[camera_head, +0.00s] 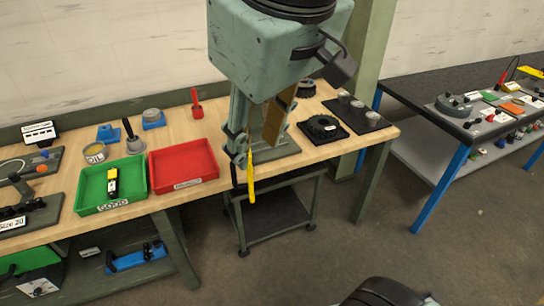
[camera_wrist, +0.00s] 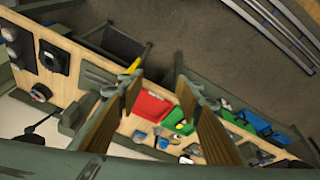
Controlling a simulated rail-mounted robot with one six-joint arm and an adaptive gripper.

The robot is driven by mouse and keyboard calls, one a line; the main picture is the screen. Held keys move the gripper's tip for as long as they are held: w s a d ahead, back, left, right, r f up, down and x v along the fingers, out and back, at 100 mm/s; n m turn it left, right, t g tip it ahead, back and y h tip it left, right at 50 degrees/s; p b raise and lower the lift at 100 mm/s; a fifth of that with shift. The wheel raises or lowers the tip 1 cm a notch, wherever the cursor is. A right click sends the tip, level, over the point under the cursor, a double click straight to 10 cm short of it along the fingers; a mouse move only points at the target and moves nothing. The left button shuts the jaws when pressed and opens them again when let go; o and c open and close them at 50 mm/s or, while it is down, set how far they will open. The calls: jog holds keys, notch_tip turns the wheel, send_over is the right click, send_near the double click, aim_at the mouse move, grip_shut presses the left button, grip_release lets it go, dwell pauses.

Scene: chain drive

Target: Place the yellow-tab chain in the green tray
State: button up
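The green tray (camera_head: 131,200) stands on the bench at left in the head view. A dark piece with a yellow part (camera_head: 112,182), which looks like the yellow-tab chain, lies inside it. The green tray is small in the wrist view (camera_wrist: 172,118). My gripper (camera_head: 258,150) hangs to the right of the trays, over the bench's front part. In the wrist view its fingers (camera_wrist: 158,82) are wide apart with nothing seen between them. A narrow yellow strip (camera_head: 251,180) shows by the left finger; I cannot tell whether it touches the finger.
A red tray (camera_head: 183,163) sits right of the green tray, between it and my gripper. A dark cart (camera_head: 274,215) stands below the bench front. Black plates (camera_head: 322,129) with parts are at the bench's right end. A tin (camera_head: 95,153) stands behind the green tray.

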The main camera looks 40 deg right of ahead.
jog(key=s+a+f+m, duration=0.1)
jog(key=s+f, duration=0.1)
jog(key=s, duration=0.4)
jog(key=shift+f+m+y, duration=0.15)
jog(key=shift+m+y, duration=0.15)
jog(key=shift+m, duration=0.1)
jog(key=shift+a, duration=0.1)
jog(key=shift+w+f+b, duration=0.1)
jog(key=shift+f+b, duration=1.7)
jog(key=shift+b, duration=0.25)
